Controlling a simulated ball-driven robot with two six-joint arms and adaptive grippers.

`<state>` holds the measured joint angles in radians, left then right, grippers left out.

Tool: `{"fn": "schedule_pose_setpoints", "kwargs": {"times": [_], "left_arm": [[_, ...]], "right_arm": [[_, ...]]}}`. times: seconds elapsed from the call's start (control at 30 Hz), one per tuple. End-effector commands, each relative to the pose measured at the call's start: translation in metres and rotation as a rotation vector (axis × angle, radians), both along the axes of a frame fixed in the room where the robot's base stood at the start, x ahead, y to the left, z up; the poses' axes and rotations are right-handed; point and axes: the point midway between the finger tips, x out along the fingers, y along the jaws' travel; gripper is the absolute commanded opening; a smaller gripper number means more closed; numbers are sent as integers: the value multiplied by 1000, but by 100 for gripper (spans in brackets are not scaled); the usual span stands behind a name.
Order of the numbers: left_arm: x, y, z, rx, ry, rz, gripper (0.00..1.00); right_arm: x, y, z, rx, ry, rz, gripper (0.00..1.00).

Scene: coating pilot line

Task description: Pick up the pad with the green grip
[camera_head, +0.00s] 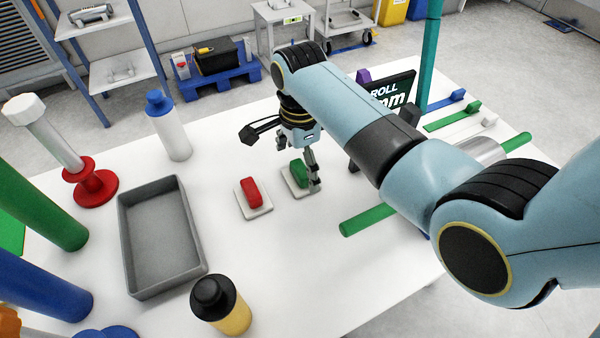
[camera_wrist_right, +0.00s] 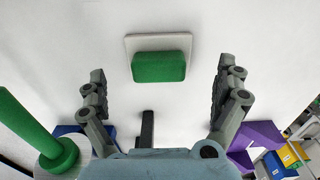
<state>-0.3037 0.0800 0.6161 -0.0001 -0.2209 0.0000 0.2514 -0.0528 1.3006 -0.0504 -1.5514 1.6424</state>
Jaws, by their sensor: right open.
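The pad with the green grip (camera_head: 299,174) lies on the white table, a white square base under a green block. In the right wrist view the green grip (camera_wrist_right: 158,67) shows ahead of and between the two spread fingers. My right gripper (camera_head: 300,160) is open and empty above and close to this pad, its fingers partly overlapping it in the head view. In the right wrist view my right gripper (camera_wrist_right: 168,90) shows both fingers apart, touching nothing. A similar pad with a red grip (camera_head: 251,193) lies just left of it. My left gripper is not in view.
A grey tray (camera_head: 125,240) stands left of the pads. A white bottle with a blue cap (camera_head: 172,132) and a yellow bottle with a black cap (camera_head: 232,313) stand near it. A green rod (camera_head: 366,220) and a dark sign (camera_head: 398,92) are to the right.

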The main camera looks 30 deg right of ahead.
Motion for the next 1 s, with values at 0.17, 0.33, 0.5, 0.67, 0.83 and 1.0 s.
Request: {"fn": "schedule_pose_setpoints", "kwargs": {"times": [0.17, 0.33, 0.5, 0.67, 0.83, 1.0], "left_arm": [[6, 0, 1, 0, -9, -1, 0], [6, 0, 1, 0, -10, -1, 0], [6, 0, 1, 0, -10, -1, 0], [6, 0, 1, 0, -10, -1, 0], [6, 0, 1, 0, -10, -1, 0], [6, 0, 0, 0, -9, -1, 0]], "right_arm": [[-1, -1, -24, 0, 2, 0, 100], [-1, -1, -29, 0, 0, 0, 100], [-1, -1, -29, -1, 0, 0, 92], [-1, -1, -29, -1, 0, 0, 71], [-1, -1, -29, -1, 0, 0, 49], [-2, -1, -30, -1, 2, 0, 27]]}}
